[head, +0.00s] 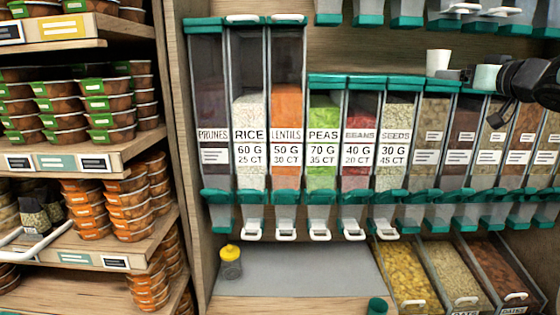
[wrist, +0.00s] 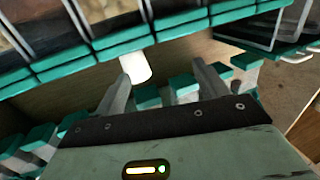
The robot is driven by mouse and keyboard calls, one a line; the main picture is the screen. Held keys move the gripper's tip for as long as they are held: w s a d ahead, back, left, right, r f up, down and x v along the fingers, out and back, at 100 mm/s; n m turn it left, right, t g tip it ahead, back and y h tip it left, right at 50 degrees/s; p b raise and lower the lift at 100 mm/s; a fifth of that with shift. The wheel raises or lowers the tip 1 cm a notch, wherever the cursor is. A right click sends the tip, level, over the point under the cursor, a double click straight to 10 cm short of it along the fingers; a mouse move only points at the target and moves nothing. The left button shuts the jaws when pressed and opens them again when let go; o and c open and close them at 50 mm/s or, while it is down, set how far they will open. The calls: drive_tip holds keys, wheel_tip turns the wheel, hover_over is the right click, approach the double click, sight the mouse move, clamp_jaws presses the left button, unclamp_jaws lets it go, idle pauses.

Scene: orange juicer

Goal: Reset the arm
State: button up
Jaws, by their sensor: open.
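In the wrist view my gripper (wrist: 165,80) is open, its two grey fingers spread apart. A white cylinder (wrist: 136,66), which looks like a cup, shows beyond the left fingertip. I cannot tell whether they touch. In the head view a dark part of my arm reaches in at the right edge, at the height of the shelf above the short dispensers. The fingertips are not clear in the head view.
Teal-trimmed dispensers (head: 342,135) fill the wall, with white-handled spouts below. A yellow-lidded jar (head: 230,262) stands on the grey counter (head: 300,272). Open bins (head: 403,273) of dry food are at lower right. Shelves of packed tubs (head: 108,108) stand at left. The counter middle is clear.

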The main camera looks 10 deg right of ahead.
drive_tip(key=w+a+f+g, duration=0.3)
drive_tip(key=a+f, duration=0.7)
drive_tip(key=a, duration=0.6)
drive_tip(key=s+a+f+n+g+b, duration=0.15)
drive_tip(key=s+a+f+g, duration=0.4)
drive_tip(key=a+f, duration=0.65)
drive_tip(key=s+a+f+n+g, duration=0.2)
drive_tip(key=s+a+f+g, duration=0.1)
drive_tip(key=s, duration=0.6)
drive_tip(key=s+a+f+n+g, duration=0.2)
drive_tip(key=s+a+f+g, duration=0.1)
drive_tip(key=s, duration=0.7)
drive_tip(key=s+a+f+n+g, duration=0.2)
drive_tip(key=s+a+f, duration=0.3)
drive_tip(key=s, duration=0.5)
drive_tip(key=shift+a+g, duration=0.65)
drive_tip(key=shift+a, duration=0.05)
